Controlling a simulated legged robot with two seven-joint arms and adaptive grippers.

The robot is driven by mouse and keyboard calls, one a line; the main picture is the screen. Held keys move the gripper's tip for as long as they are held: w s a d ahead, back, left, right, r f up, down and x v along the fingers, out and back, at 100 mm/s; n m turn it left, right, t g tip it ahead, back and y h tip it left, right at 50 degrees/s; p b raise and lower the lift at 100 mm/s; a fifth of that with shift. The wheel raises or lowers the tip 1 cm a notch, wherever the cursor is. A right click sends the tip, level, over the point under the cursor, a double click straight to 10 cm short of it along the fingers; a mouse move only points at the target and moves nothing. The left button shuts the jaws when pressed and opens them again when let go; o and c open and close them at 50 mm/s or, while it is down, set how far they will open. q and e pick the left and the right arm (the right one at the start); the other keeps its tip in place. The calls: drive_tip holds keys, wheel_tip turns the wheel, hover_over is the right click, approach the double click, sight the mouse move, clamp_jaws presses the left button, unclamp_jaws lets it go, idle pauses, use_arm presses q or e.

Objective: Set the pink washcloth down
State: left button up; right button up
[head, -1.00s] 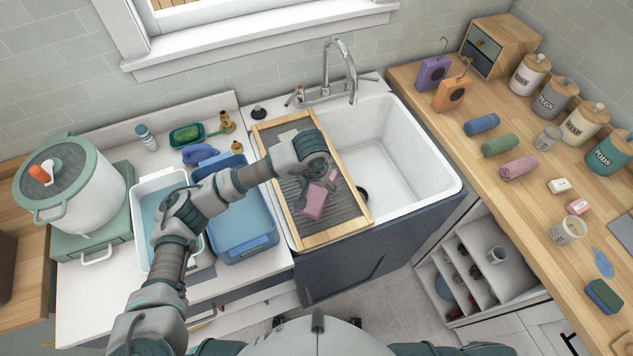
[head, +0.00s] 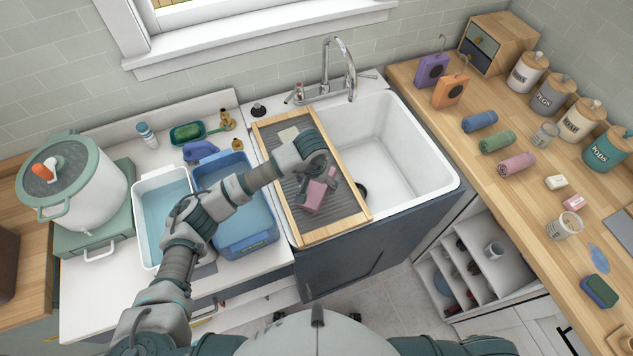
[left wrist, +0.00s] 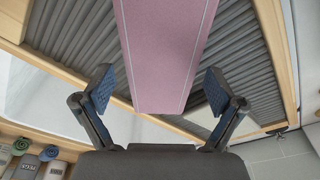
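The pink washcloth (head: 313,196) is on the ribbed grey washboard (head: 350,215), partly hidden by my left gripper (head: 322,184) in the head view. In the left wrist view the washcloth (left wrist: 167,55) is a flat pink strip with pale edge lines, reaching down between the fingers. My left gripper (left wrist: 160,92) is open, its two blue-padded fingers spread on either side of the washcloth with a gap at each side. Whether the washcloth lies fully flat on the ribs is hard to tell. My right gripper is not in view.
The wood-framed washboard lies across the left part of the white sink (head: 405,160). A pale bar (head: 288,134) sits at its far end. Blue (head: 262,238) and white (head: 143,215) tubs stand left. Rolled towels, including a pink one (head: 516,163), lie on the right counter.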

sight(315, 187)
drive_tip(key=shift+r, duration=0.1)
use_arm(q)
drive_tip(key=r, duration=0.5)
drive_tip(key=shift+s+a+r+b, duration=0.15)
drive_tip(key=shift+s+r+b, duration=0.15)
drive_tip(key=shift+r, duration=0.1)
wheel_tip(315, 187, up, 6)
drive_tip(key=s, duration=0.1)
drive_tip(key=shift+a+r+b, duration=0.15)
drive_tip(key=shift+a+b, duration=0.05)
drive_tip(key=shift+b, duration=0.1)
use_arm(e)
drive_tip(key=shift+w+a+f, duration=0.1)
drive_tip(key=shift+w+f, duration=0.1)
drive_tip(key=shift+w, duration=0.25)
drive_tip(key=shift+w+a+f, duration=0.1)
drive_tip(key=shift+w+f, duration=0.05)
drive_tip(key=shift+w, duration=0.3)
